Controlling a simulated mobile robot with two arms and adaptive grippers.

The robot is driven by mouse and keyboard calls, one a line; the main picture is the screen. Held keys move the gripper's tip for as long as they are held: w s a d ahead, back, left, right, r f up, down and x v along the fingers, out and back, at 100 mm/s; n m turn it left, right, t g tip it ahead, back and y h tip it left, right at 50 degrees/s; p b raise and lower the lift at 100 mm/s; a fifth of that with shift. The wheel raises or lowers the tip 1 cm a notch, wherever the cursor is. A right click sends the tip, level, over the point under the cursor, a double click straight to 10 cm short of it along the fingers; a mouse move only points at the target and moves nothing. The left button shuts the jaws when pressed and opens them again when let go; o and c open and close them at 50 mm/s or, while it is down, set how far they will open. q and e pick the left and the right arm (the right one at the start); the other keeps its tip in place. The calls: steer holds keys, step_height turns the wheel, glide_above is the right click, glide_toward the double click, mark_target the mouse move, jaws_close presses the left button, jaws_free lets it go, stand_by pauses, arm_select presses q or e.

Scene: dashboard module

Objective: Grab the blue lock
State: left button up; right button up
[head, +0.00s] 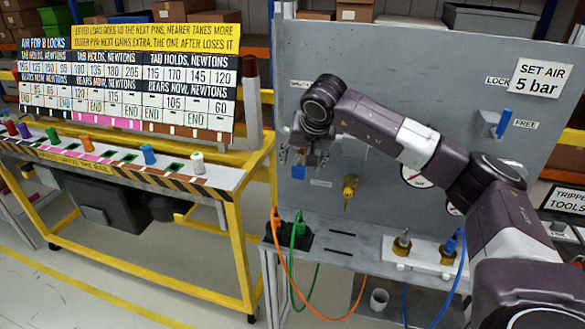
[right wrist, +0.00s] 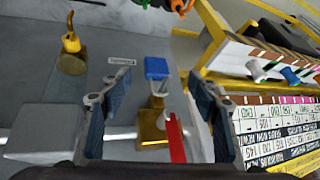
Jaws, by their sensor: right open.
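The blue lock (head: 298,172) hangs at the grey panel (head: 400,70), just below my right gripper (head: 302,156) in the head view. In the right wrist view the blue lock (right wrist: 157,68) sits beside a brass fitting (right wrist: 152,125) with a red handle (right wrist: 176,138). My right gripper (right wrist: 160,92) is open, with one finger on each side of the lock in that picture. No contact with the lock shows. Its attachment is partly hidden in the head view by my gripper. My left gripper is not in view.
A brass fitting (head: 349,190) hangs on the panel to the right of the lock. A blue lever (head: 503,122) is between the LOCK and FREE labels. Below are a black socket block (head: 290,240) with orange and green cables. A yellow-framed bench (head: 235,215) stands at left.

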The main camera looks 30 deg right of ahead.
mark_target(300, 167)
steer(key=w+f+p, duration=0.1)
steer(key=w+d+f+p, duration=0.1)
steer(key=f, duration=0.1)
steer(key=w+d+f+p, duration=0.1)
steer(key=w+f, duration=0.1)
steer(key=shift+w+d, duration=0.1)
steer(key=shift+d, duration=0.15)
steer(key=shift+w+f, duration=0.15)
steer(key=shift+f, duration=0.1)
steer(key=c, duration=1.4)
